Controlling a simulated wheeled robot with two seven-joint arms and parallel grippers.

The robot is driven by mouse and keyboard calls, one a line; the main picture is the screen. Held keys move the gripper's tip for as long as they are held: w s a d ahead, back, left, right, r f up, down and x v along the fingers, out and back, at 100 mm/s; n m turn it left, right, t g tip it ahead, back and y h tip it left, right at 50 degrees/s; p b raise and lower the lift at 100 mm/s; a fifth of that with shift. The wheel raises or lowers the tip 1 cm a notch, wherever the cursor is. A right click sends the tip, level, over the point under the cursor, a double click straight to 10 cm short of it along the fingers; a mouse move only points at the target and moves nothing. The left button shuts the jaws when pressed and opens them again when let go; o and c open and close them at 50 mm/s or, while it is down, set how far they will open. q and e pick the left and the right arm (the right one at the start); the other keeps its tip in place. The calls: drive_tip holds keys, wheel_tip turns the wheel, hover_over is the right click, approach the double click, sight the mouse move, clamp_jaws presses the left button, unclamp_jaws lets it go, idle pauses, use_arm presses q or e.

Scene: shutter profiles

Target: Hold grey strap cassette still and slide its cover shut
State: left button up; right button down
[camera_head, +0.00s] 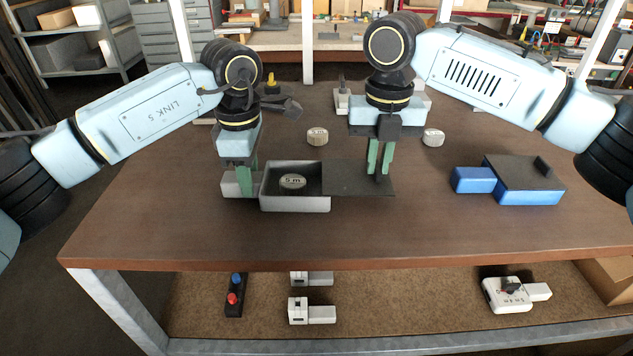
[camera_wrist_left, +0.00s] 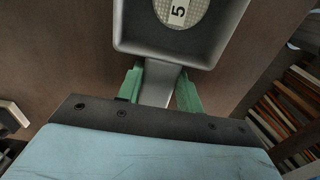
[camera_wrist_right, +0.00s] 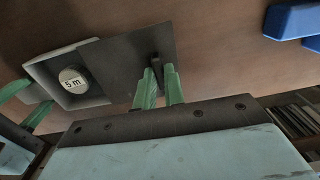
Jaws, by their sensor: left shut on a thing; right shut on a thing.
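The grey strap cassette (camera_head: 295,204) sits on the brown table, its tray partly open, with a round piece marked "5 m" (camera_head: 292,181) inside. My left gripper (camera_head: 240,190) is shut on the block at the cassette's left end; the left wrist view shows its green fingers (camera_wrist_left: 160,88) on either side of that block. The dark flat cover (camera_head: 350,179) lies over the right edge of the tray and sticks out to the right. My right gripper (camera_head: 380,172) is shut on the cover's upright tab (camera_wrist_right: 157,66).
A blue cassette (camera_head: 530,197) with a dark cover stands to the right. Two round pale pieces (camera_head: 317,136) (camera_head: 433,137) lie behind. The table front is clear. A shelf below holds white fixtures (camera_head: 312,310) and a button box (camera_head: 235,295).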

sight(352, 175)
drive_tip(key=shift+a, duration=2.15)
